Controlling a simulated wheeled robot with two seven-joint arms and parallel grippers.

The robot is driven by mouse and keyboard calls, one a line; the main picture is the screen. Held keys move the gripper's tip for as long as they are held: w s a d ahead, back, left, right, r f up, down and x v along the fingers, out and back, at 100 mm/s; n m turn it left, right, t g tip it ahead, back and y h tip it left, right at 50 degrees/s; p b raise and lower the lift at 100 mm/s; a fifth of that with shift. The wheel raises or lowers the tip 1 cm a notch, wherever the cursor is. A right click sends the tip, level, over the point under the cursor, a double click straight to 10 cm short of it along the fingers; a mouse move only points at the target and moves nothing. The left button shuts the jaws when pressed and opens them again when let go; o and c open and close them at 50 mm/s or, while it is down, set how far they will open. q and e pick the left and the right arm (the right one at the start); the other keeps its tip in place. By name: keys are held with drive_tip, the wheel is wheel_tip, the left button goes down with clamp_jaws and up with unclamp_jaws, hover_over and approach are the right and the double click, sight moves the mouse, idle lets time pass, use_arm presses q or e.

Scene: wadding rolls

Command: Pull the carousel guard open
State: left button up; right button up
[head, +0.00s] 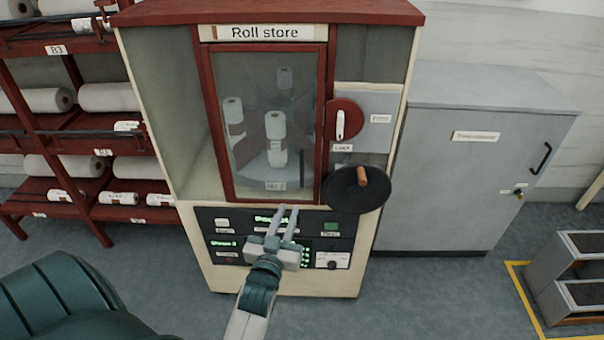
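The carousel guard (255,95) is a glazed door in a red frame on the front of the Roll store cabinet (170,100). It looks shut. White rolls (276,127) stand behind its glass. A dark vertical handle (317,154) is on the guard's right edge. A red round plate with a white lever (341,122) sits right of the guard, above a small label. My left gripper (284,212) is in front of the control panel, below the guard's lower edge. Its two fingers point up with a gap between them and nothing visible in it. My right gripper is not in view.
A black handwheel (352,190) with a wooden knob sticks out right of the guard's lower corner. The control panel (222,238) is below. A red rack of rolls (70,125) stands left and a grey cabinet (460,160) right. Grey floor (430,300) is clear in front.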

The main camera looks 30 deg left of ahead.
sight(302, 175)
use_arm(q)
drive_tip(key=p+x, duration=0.3)
drive_tip(key=x, duration=1.2)
drive_tip(key=shift+w+a+p, duration=0.1)
drive_tip(key=shift+w+p, duration=0.15)
drive_tip(key=shift+p, duration=0.05)
drive_tip(key=shift+w+a, duration=0.25)
drive_tip(key=shift+w, duration=0.3)
clamp_jaws()
